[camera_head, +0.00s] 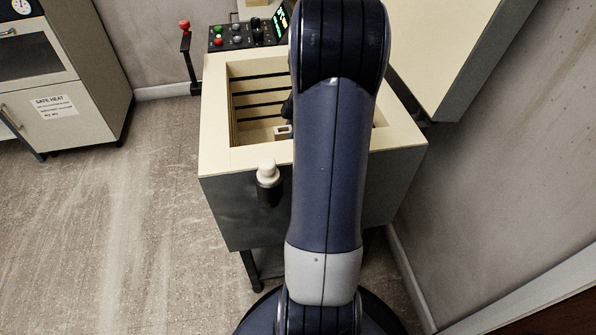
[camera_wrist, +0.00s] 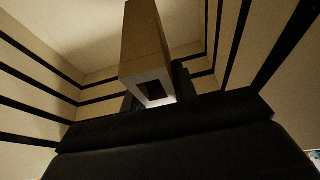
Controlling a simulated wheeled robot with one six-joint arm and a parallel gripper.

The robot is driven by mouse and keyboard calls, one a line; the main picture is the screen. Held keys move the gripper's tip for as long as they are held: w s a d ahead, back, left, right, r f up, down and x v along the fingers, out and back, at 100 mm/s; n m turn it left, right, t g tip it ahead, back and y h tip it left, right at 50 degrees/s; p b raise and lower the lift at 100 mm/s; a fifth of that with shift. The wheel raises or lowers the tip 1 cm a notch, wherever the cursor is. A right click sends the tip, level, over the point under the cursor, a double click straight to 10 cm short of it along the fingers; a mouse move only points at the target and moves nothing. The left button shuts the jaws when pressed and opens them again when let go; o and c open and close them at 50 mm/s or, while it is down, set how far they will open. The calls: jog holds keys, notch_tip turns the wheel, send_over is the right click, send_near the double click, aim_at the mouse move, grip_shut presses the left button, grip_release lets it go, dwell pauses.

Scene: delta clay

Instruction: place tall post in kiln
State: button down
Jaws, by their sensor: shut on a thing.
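The tall post (camera_wrist: 146,45) is a tan square bar with a hollow, pale end facing the wrist camera. My gripper (camera_wrist: 156,90) is shut on it near that end, with dark fingers on both sides. The post's pale hollow end (camera_head: 283,131) also shows in the head view, inside the kiln opening. The kiln (camera_head: 214,125) is a box with a cream rim and an open top. Its inner walls (camera_wrist: 38,72) have dark horizontal grooves around the post in the wrist view. My arm hides the right part of the opening and most of the gripper in the head view. I cannot tell whether the post touches the floor.
A raised cream panel (camera_head: 450,50), seemingly the lid, stands at the right of the kiln. A control box (camera_head: 232,38) and a red-knobbed lever (camera_head: 186,45) are behind it. A cabinet labelled SAFE HEAT (camera_head: 60,125) stands at the left. The floor (camera_head: 130,220) between is clear.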

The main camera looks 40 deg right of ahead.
notch_tip(320, 180, down, 3)
jog(key=shift+r+b, duration=0.1)
jog(key=shift+b, duration=0.65)
notch_tip(320, 180, down, 9)
jog(key=shift+f+b, duration=0.2)
jog(key=shift+b, duration=1)
jog(key=shift+f, duration=0.1)
jog(key=shift+f, duration=0.15)
jog(key=c, duration=1.1)
grip_release()
jog(key=p+v, duration=0.3)
jog(key=v, duration=0.9)
jog(key=shift+r, duration=0.25)
